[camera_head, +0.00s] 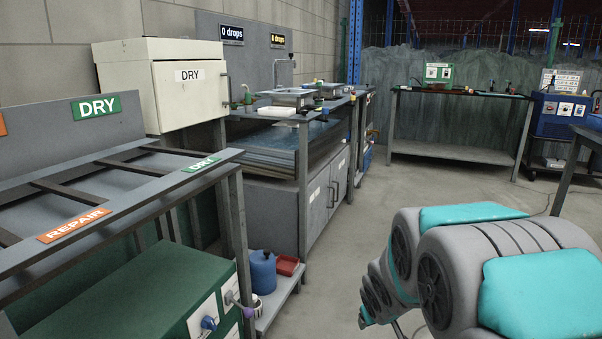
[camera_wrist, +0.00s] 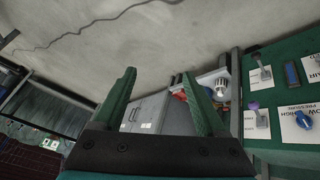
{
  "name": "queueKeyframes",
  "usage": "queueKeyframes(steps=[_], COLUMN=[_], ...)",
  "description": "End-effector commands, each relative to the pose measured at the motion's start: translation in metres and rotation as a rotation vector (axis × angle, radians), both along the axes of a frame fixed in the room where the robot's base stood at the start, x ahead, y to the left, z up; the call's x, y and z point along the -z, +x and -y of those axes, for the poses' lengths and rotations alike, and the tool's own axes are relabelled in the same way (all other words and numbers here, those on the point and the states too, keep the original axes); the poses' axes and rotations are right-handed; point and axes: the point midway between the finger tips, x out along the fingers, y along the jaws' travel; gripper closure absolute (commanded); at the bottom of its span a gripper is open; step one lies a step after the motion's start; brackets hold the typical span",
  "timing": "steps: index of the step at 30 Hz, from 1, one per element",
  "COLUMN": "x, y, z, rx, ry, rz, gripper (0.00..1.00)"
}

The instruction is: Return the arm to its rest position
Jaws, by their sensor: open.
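My arm (camera_head: 490,265), grey with teal covers, shows at the lower right of the head view, folded over open floor. My gripper (camera_wrist: 158,92) shows in the wrist view with its two green fingers wide apart. Nothing is between the fingers. In the head view the fingers are hidden or out of frame.
A rack with DRY and REPAIR signs (camera_head: 73,225) stands at the left, above a green cabinet (camera_head: 130,290). A sink bench (camera_head: 270,205) is behind it, with a blue container (camera_head: 263,272) low in front. A far table (camera_head: 455,153) stands at the back. The middle floor is clear.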

Motion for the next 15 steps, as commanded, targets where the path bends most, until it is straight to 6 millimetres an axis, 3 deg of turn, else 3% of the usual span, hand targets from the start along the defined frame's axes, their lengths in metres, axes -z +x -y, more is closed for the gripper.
queueKeyframes(steps=[3,7,15], x=[-0.016,-0.028,-0.046], y=[-0.055,-0.122,-0.267], z=[0.016,0.022,0.0], rx=[0.09,0.171,0.26], ry=[-0.006,0.009,0.097], rz=[-0.1,-0.228,-0.514], gripper=[0.26,0.26,0.26])
